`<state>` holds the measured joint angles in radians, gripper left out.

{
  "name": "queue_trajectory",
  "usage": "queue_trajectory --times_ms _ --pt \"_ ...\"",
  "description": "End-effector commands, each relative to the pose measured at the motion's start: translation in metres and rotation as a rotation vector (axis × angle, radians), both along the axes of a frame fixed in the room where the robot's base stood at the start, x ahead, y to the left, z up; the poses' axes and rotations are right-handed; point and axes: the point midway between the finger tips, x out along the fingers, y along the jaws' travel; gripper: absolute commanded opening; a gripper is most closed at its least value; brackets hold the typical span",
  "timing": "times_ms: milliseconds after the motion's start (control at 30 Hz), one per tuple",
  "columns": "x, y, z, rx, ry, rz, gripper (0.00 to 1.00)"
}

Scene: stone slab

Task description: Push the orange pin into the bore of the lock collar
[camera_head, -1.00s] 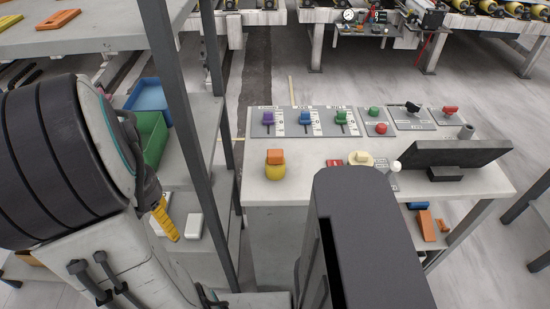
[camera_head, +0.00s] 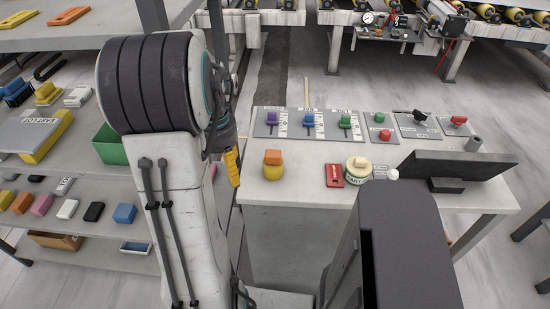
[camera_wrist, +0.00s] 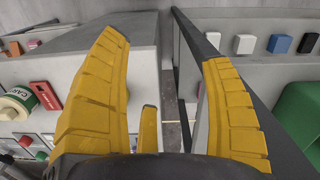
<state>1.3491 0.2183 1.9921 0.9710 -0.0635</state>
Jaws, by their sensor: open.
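An orange block-like piece (camera_head: 273,157) sits upright on a rounded yellow piece (camera_head: 273,172) near the slab's front left corner. They look like the pin and the lock collar, but I cannot be sure; no bore shows. My gripper (camera_head: 232,166) is left of them in the head view, seen edge-on, with only yellow finger parts showing. In the wrist view my gripper (camera_wrist: 165,50) has its two yellow fingers wide apart with nothing between them. The orange piece does not show in the wrist view.
The grey-white slab (camera_head: 310,190) carries a red tag (camera_head: 334,175), a cream round piece with a green band (camera_head: 357,170), switch panels and a dark tilted screen (camera_head: 455,166). Shelves with small coloured blocks and a green bin (camera_head: 110,146) stand left. A dark post stands beside my gripper.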

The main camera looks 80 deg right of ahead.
Motion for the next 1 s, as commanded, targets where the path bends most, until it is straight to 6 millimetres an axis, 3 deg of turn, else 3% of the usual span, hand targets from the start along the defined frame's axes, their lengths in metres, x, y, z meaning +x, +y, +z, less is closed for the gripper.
queue_trajectory --times_ms 167,300,433,633,1000 --pt "-0.025 -0.042 0.001 -0.011 -0.002 -0.069 0.73" --pt "-0.057 -0.081 0.000 -0.022 -0.004 -0.137 0.73" --pt "-0.083 -0.105 -0.002 -0.031 -0.005 -0.182 0.73" --pt "-0.102 -0.120 -0.006 -0.038 -0.004 -0.212 0.73" --pt "-0.103 -0.125 -0.033 -0.037 -0.005 -0.214 0.73"
